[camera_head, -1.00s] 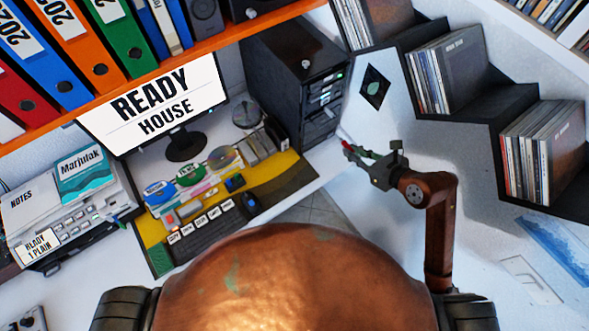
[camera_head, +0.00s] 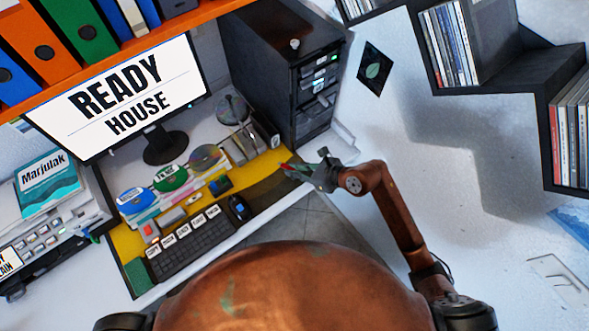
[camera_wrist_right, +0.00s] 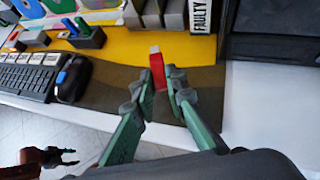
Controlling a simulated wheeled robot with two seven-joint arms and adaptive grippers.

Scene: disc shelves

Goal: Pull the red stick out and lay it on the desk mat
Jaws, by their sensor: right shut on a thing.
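The red stick (camera_wrist_right: 157,70) has a pale metal end and sits between the fingertips of my right gripper (camera_wrist_right: 163,83), which is shut on it. In the head view my right gripper (camera_head: 297,172) is over the right end of the desk mat (camera_head: 268,192). The mat is yellow with a dark brown band, and its band also shows below the stick in the wrist view (camera_wrist_right: 110,90). I cannot tell whether the stick touches the mat. My left gripper (camera_wrist_right: 62,158) shows small at the lower left of the wrist view, its fingers apart and empty.
The keyboard (camera_head: 190,245) and dark mouse (camera_head: 238,208) lie on the mat's left part. Disc holders (camera_head: 170,185) and grey boxes (camera_head: 240,148) stand along its back. A black computer tower (camera_head: 270,60) stands behind right. The brown band right of the mouse is bare.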

